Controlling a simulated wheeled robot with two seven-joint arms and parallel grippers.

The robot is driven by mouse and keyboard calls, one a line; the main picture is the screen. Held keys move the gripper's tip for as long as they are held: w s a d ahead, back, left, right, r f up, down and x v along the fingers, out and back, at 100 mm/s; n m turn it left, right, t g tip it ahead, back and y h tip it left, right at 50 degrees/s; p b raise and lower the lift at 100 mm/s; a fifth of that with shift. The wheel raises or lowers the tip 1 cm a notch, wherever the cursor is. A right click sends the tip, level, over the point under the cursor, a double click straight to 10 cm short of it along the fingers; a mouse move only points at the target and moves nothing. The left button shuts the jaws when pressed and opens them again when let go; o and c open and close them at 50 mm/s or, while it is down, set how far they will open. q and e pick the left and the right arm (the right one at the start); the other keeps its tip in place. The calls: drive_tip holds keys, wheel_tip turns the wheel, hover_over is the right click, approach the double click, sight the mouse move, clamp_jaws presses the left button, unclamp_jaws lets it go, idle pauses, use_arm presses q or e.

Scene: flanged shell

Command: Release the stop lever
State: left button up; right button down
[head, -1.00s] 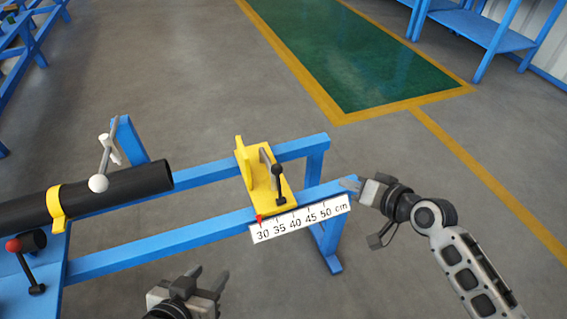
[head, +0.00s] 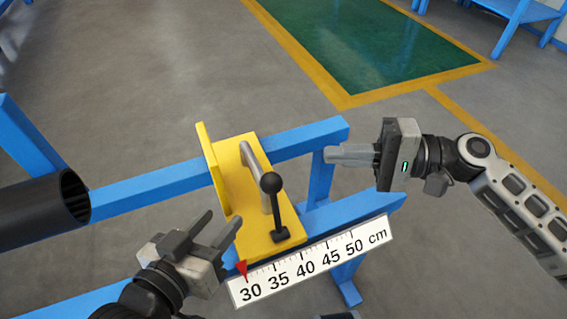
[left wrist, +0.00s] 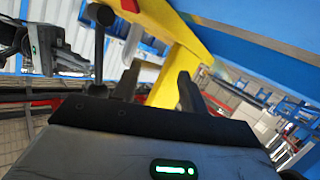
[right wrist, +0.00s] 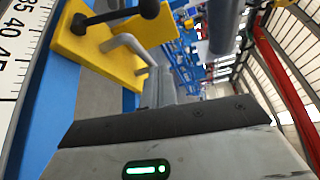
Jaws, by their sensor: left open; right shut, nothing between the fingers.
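The yellow stop (head: 235,185) sits on the blue rails. It carries the black stop lever (head: 276,210) with a ball knob, standing up and slightly tilted, and a grey bent handle (head: 254,170). The lever also shows in the left wrist view (left wrist: 98,50) and the right wrist view (right wrist: 115,14). My left gripper (head: 224,220) is open and empty, just left of the stop's near part and apart from the lever. My right gripper (head: 330,155) is shut and empty, to the right of the stop near the rail's end, pointing left.
A white scale (head: 310,262) marked 30 to 50 cm runs along the front rail; a red pointer (head: 241,268) is at 30. A black pipe (head: 40,208) lies at the left. Blue rails (head: 150,185) run under the stop. Open floor lies behind.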

sight(275, 207)
drive_tip(key=shift+a, duration=0.1)
use_arm(q)
drive_tip(key=shift+d+f+b, duration=0.1)
drive_tip(key=shift+f+b, duration=0.05)
drive_tip(key=shift+b, duration=0.2)
drive_tip(key=shift+w+r, duration=0.1)
drive_tip(key=shift+r, duration=0.15)
use_arm(e)
drive_tip(key=s+a, duration=0.1)
drive_tip(key=a, duration=0.8)
drive_tip(key=shift+s+f, duration=0.15)
drive_tip(key=shift+s, duration=0.25)
